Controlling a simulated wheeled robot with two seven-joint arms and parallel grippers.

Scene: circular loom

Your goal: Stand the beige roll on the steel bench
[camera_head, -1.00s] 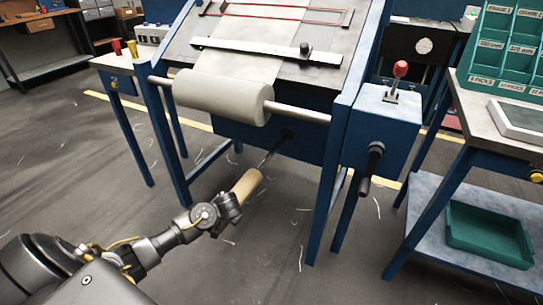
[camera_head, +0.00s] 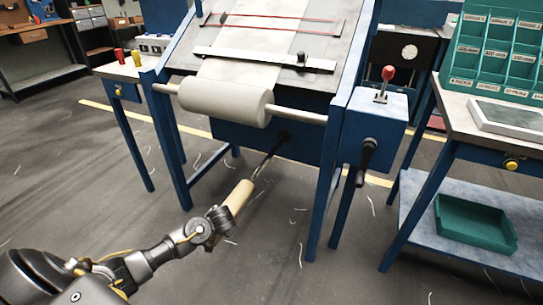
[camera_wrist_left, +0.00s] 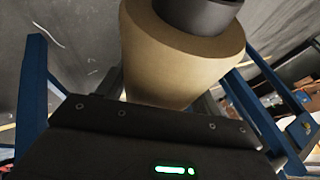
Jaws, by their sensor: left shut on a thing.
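The beige roll (camera_head: 239,197) is a plain tan cylinder held low in front of the loom, tilted. My left gripper (camera_head: 221,217) is shut on its near end. A dark rod (camera_head: 267,159) runs from the loom's blue front panel to the roll's far end. In the left wrist view the roll (camera_wrist_left: 170,62) fills the upper middle, with a dark cylinder (camera_wrist_left: 200,8) at its end. I cannot tell how far the rod goes inside. A grey-topped bench (camera_head: 461,113) stands at the right; I cannot tell if it is the steel bench. My right gripper is out of view.
The loom (camera_head: 325,180) has blue legs, a large grey cloth roll (camera_head: 222,102) and a crank (camera_head: 367,155). The right bench carries a green rack (camera_head: 500,50) and a pale tray (camera_head: 510,117); a green bin (camera_head: 475,223) sits below. A small table (camera_head: 120,70) stands left. Left floor is open.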

